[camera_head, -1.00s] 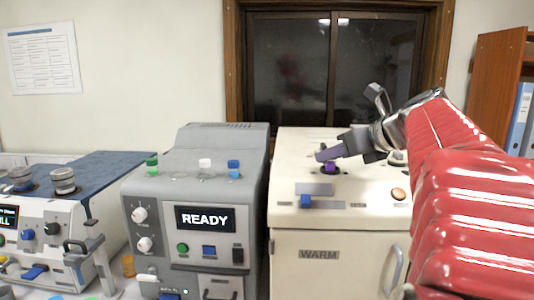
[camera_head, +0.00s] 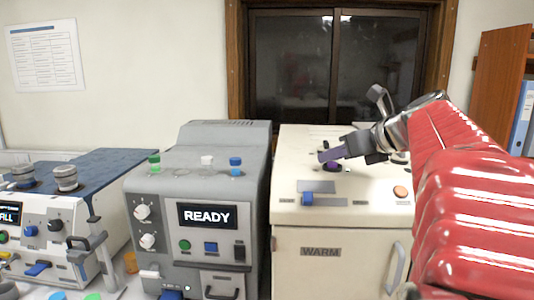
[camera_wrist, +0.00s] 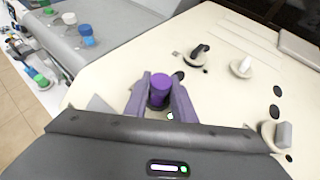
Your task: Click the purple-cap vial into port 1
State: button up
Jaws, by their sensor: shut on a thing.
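The purple-cap vial (camera_wrist: 160,86) stands upright between the fingers of my gripper (camera_wrist: 160,100) in the wrist view. My gripper is shut on its cap. In the head view my gripper (camera_head: 332,156) is low over the top of the cream machine labelled WARM (camera_head: 345,255), and a little of the purple cap (camera_head: 333,168) shows below the fingers. The vial's body is hidden, so I cannot tell how deep it sits in the machine's top. Port numbers are not readable.
The grey machine (camera_head: 150,205) reading READY stands to the left, with green (camera_head: 154,161), white (camera_head: 207,161) and blue (camera_head: 235,162) caps on top. The cream top has dark holes (camera_wrist: 274,91), a black-lever knob (camera_wrist: 200,50) and a white knob (camera_wrist: 242,66) near the gripper.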

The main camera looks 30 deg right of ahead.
dwell(0.3)
jog(key=o, duration=1.1)
jog(key=shift+o, duration=0.2)
jog(key=v, duration=1.3)
jog(key=shift+s, duration=0.35)
jog(key=shift+r, duration=0.1)
